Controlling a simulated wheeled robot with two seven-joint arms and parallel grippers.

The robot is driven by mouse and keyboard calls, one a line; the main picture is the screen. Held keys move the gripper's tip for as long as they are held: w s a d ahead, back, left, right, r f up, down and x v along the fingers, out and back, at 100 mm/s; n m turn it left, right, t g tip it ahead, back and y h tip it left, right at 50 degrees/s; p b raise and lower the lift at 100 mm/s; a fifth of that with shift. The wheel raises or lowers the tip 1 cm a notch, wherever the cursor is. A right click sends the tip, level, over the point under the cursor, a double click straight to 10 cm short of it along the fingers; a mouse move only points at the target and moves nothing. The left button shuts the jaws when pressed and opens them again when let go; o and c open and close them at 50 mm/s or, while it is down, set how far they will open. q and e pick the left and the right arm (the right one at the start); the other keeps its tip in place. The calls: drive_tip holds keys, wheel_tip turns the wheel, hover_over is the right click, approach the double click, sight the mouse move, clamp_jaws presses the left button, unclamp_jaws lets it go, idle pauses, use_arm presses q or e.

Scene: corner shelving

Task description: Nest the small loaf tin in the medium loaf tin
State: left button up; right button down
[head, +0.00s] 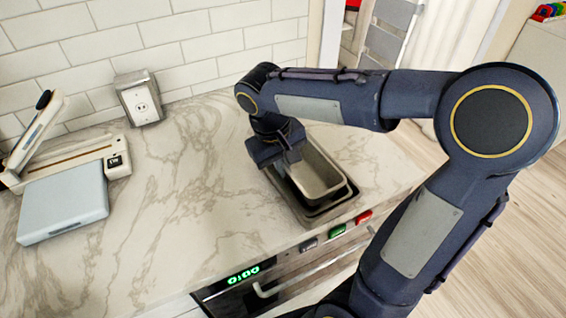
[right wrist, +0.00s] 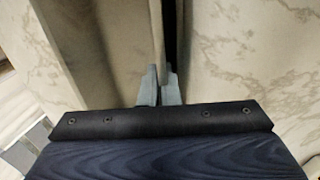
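The small loaf tin (head: 325,172), bare silvery metal, is within the outline of the darker medium loaf tin (head: 318,213) on the counter, near its front edge. The dark rim shows around the near and right sides of the small tin. I cannot tell whether the small tin rests on the bottom or is held a little above it. My right gripper (head: 287,158) is at the left long wall of the small tin, pointing down. In the right wrist view its fingers (right wrist: 160,86) are close together at the tin's wall (right wrist: 90,50). My left gripper is out of view.
A pale blue-grey box-like object (head: 62,203) and a slicer-like device (head: 70,160) stand at the left. An outlet box (head: 138,98) is at the tiled wall. The marble counter (head: 190,190) between is clear. Red (head: 363,216) and green (head: 337,230) pieces show at the front edge.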

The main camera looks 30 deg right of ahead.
drive_tip(key=shift+f, duration=0.25)
drive_tip(key=c, duration=2.1)
unclamp_jaws()
drive_tip(key=o, duration=0.5)
drive_tip(key=shift+r+p, duration=3.05)
drive_tip(key=shift+r, duration=0.5)
wheel_tip(320, 180, up, 7)
drive_tip(key=p, duration=0.6)
